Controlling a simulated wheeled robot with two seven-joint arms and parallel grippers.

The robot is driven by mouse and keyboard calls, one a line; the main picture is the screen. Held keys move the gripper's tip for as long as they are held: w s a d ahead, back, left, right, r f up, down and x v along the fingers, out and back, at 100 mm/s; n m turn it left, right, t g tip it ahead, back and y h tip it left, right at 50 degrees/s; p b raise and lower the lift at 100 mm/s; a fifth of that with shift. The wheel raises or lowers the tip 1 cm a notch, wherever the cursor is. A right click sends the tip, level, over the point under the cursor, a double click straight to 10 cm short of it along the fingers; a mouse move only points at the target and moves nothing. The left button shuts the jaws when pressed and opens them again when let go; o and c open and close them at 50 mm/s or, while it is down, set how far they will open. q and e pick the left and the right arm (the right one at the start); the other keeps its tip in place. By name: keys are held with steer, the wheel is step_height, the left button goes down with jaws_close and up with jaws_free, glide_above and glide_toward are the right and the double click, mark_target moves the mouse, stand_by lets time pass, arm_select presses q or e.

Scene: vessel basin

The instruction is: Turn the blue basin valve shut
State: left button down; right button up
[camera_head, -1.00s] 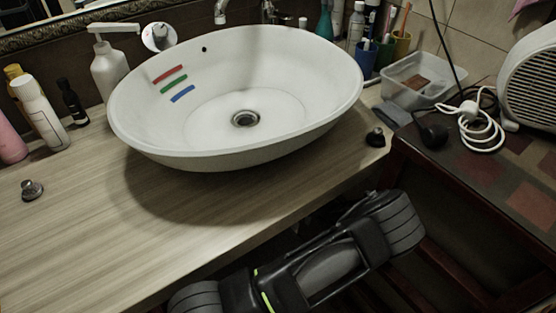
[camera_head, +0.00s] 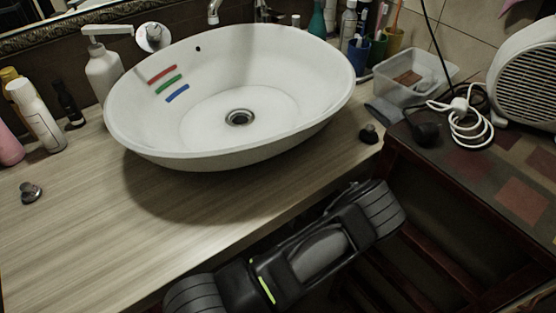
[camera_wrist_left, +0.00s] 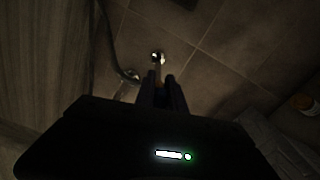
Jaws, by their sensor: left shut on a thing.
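In the left wrist view my left gripper (camera_wrist_left: 161,78) points at a dim tiled wall, with its two dark fingers close together. They are shut on a small part at the near end of a shiny metal fitting (camera_wrist_left: 157,57), which seems to be the basin valve. The picture is too dark to show any blue on it, and the fingers hide most of what they hold. In the head view only my arm shows below the counter edge, and its gripper is hidden. The white basin (camera_head: 136,150) stands on the counter. My right gripper is in neither view.
A second shiny fitting (camera_wrist_left: 128,75) sits left of the fingers. The wooden counter (camera_head: 120,235) overhangs my arm. A dark red table (camera_head: 490,165) with a fan heater (camera_head: 530,80) and cables stands at the right. Bottles (camera_head: 38,115) stand at the left.

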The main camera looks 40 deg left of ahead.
arm_select(q)
steer(key=shift+f+m, duration=0.2)
steer(key=shift+m, duration=0.5)
steer(key=shift+f+m, duration=0.2)
steer(key=shift+m, duration=0.5)
steer(key=c, duration=1.4)
jaws_free()
